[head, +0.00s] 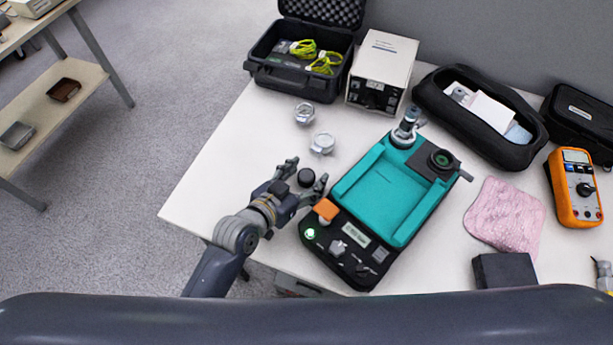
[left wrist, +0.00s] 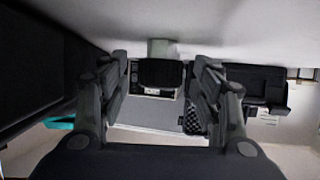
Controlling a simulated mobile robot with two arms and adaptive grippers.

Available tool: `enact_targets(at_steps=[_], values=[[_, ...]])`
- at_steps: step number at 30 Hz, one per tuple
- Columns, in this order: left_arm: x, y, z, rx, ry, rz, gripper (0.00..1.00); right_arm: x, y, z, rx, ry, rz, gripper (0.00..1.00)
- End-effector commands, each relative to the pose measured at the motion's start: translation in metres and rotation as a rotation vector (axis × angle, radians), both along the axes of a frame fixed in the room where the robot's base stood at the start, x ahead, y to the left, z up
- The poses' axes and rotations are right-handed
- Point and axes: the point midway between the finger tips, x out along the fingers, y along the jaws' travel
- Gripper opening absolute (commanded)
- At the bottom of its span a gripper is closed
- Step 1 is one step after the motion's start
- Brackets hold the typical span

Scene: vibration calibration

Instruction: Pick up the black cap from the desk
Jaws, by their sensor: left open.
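The black cap (head: 306,177) is a small dark round piece on the white desk, left of the teal-topped device. My left gripper (head: 306,172) is open, with one finger on each side of the cap. In the left wrist view the black cap (left wrist: 160,74) shows between the two spread fingers (left wrist: 161,63), with gaps on both sides. I cannot tell whether the cap touches the desk or what pale piece adjoins it there. My right gripper is not in view.
The teal-topped device (head: 387,190) stands close to the right finger. Two silver pieces (head: 322,143) lie farther back. Behind them are an open black case (head: 290,82) and a white box (head: 383,60). The desk's left side is clear.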

Motion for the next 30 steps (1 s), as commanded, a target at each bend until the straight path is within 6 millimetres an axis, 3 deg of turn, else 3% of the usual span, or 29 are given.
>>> enact_targets(at_steps=[8,11,15,25,30], values=[[0.003,-0.002,-0.001,-0.001,-0.001,0.000,0.59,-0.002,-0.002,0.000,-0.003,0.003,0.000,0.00],[0.003,-0.002,-0.001,-0.001,-0.001,0.000,0.41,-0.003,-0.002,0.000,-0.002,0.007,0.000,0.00],[0.003,-0.002,-0.001,0.000,0.000,0.000,0.09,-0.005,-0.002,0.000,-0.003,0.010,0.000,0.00],[0.003,-0.002,0.002,-0.001,-0.002,0.000,0.09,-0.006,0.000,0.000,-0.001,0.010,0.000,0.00],[0.003,-0.002,0.025,-0.002,-0.006,-0.001,0.09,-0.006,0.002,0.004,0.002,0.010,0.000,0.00]])
